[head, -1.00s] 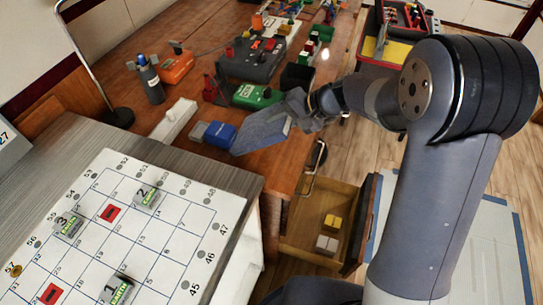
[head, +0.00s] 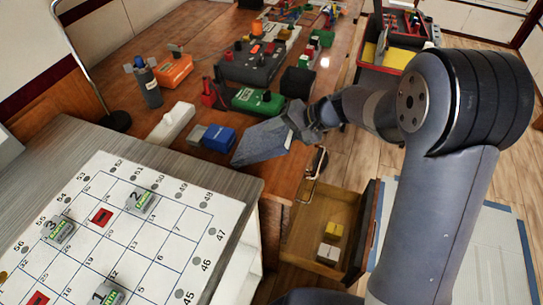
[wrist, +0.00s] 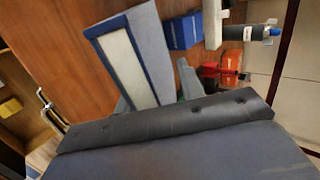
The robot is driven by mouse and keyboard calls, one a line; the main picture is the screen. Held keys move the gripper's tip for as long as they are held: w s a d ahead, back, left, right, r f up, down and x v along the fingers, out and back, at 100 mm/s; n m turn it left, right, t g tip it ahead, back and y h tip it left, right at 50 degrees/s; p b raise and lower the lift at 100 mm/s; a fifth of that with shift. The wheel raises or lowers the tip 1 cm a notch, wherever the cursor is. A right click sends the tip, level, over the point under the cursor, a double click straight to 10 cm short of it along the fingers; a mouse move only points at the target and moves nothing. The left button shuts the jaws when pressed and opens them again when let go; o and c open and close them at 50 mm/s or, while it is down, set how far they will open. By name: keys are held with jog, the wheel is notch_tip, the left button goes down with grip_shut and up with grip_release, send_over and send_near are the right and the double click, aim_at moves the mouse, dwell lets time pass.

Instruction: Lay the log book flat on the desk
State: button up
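The log book (head: 262,143) is a grey-blue block held tilted over the front edge of the brown desk (head: 150,118). In the wrist view the log book (wrist: 158,48) shows a blue cover edge and pale pages, between the two grey fingers. My gripper (head: 297,122) is shut on one end of it. The book's lower corner is close to the desk edge; I cannot tell whether it touches.
A blue box (head: 218,139), a white bar (head: 172,126) and a green device (head: 258,101) stand near the book. An open drawer (head: 322,232) juts out below the desk edge. A numbered breaker board (head: 165,235) lies at the front left.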

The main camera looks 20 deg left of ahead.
jog(key=p+v, duration=0.2)
jog(key=v, duration=0.6)
dwell(0.4)
notch_tip(320, 180, up, 8)
jog(key=d+p, duration=0.2)
jog(key=p, duration=0.3)
jog(key=shift+d+f, duration=0.1)
